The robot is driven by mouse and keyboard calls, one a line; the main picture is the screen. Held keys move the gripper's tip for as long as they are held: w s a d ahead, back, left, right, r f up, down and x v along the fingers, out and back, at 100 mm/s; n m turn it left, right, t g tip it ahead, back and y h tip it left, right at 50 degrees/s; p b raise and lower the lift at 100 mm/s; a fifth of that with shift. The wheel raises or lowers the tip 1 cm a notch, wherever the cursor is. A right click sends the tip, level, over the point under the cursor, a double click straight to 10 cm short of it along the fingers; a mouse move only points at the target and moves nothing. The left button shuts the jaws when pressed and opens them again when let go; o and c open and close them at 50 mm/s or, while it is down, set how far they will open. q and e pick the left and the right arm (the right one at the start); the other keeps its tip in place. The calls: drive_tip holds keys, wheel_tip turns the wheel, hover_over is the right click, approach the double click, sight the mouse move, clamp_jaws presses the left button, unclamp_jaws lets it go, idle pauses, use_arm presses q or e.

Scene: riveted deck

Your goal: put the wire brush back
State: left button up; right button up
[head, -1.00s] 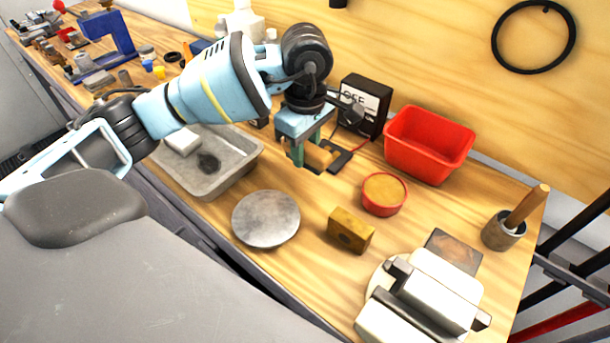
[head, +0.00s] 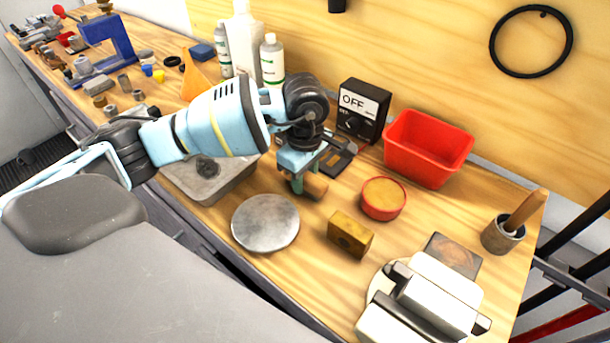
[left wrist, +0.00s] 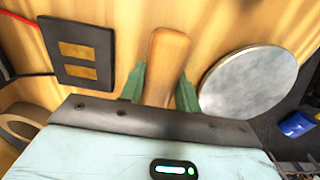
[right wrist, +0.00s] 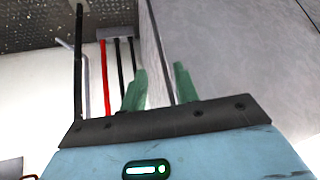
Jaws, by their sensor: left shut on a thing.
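My left gripper (head: 297,184) is shut on a wooden handle, which I take to be the wire brush (head: 315,187). In the left wrist view the brush's tan handle (left wrist: 165,62) lies between the two green fingers (left wrist: 160,88); no bristles can be made out. In the head view it is low over the bench, behind the round grey disc; I cannot tell whether it touches the wood. My right gripper shows only in the right wrist view (right wrist: 158,90), its fingers apart with nothing between them, away from the bench.
Near the left gripper are the grey disc (head: 265,222), a grey tray (head: 212,188), a red round tin (head: 383,198), a yellow-brown block (head: 350,234) and a switch box (head: 362,110). A red bin (head: 428,148) and a pot (head: 503,235) with a wooden handle stand to the right.

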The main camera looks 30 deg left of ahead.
sight(305, 175)
use_arm(q)
drive_tip(key=shift+f, duration=0.2)
drive_tip(key=o, duration=1)
drive_tip(key=shift+r, duration=0.1)
wheel_tip(305, 175, up, 12)
drive_tip(key=shift+r, duration=0.15)
